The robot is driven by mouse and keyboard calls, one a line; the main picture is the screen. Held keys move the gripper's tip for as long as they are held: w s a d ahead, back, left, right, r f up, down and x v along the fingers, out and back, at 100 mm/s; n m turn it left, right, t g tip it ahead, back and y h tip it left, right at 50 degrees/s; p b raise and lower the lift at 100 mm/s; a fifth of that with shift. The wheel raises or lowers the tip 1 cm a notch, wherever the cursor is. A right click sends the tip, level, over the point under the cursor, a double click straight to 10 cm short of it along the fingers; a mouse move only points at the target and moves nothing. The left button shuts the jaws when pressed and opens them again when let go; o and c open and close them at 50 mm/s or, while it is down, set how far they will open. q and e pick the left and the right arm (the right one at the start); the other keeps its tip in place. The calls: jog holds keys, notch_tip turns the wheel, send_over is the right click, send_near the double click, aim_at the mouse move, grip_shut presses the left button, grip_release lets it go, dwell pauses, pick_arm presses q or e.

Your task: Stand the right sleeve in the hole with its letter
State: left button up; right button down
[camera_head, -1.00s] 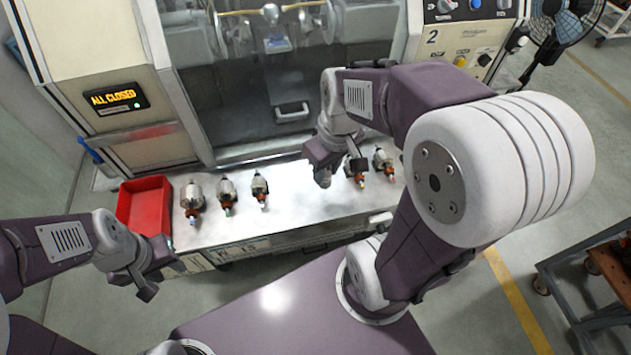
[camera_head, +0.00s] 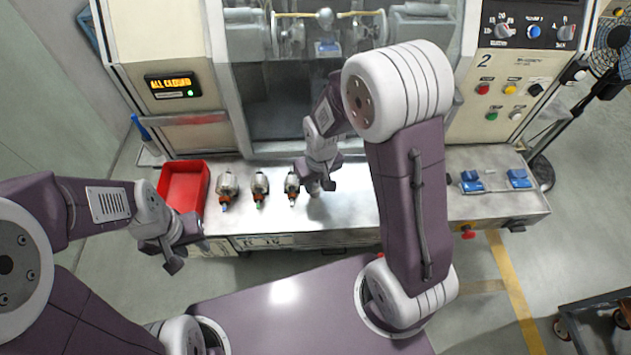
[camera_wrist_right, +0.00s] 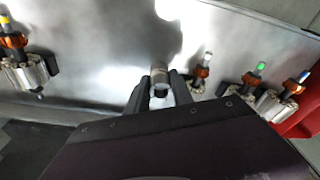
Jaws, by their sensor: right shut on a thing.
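My right gripper (camera_head: 316,178) hangs low over the metal bench, just right of the row of armatures. In the right wrist view its fingers (camera_wrist_right: 160,92) are shut on a small grey cylinder (camera_wrist_right: 159,74), which I take to be the sleeve. Its lower end is at or close above the bench; I cannot tell if it touches. No letter on it can be read, and no lettered hole can be made out. My left gripper (camera_head: 172,257) hangs in front of the bench near the red bin, with no object visible in it; its opening is unclear.
Armatures with coloured tips (camera_head: 260,187) lie on the bench (camera_head: 350,212); another with a yellow tip (camera_wrist_right: 14,44) shows in the wrist view. A red bin (camera_head: 183,186) is at the left end, two blue fixtures (camera_head: 471,182) at the right. The winding machine stands behind.

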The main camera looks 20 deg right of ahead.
jog(key=shift+w+f, duration=0.15)
jog(key=shift+f, duration=0.15)
jog(key=c, duration=1.1)
grip_release()
jog(key=shift+s, duration=0.2)
jog(key=shift+w, duration=0.1)
